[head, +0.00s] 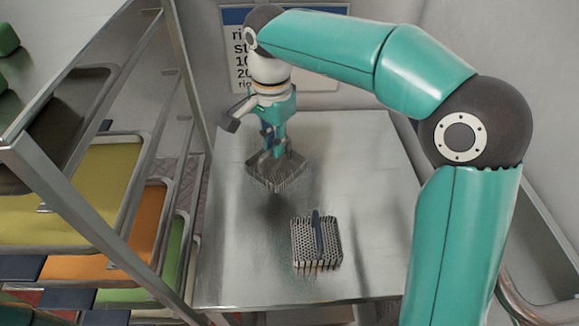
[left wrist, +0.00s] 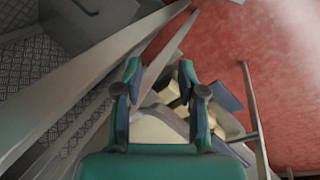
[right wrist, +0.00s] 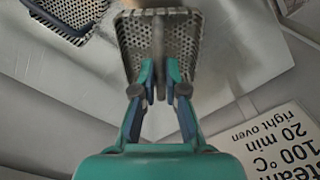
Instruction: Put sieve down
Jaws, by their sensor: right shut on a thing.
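My right gripper (head: 275,148) is shut on the handle of a grey perforated sieve (head: 281,173). It holds the sieve over the back left of the steel table (head: 375,190), apparently a little above the top, with a dark reflection below. In the right wrist view the fingers (right wrist: 160,80) clasp the upright handle and the perforated sieve (right wrist: 188,45) shows behind them. A second sieve (head: 303,243) with a dark handle rests on the table, nearer the front. My left gripper (left wrist: 162,80) is open and empty, with its fingers apart, away from the table.
A metal rack (head: 100,235) with yellow, orange and green trays stands along the table's left side. A sign (head: 325,75) is on the wall behind. A red floor (left wrist: 215,60) shows in the left wrist view.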

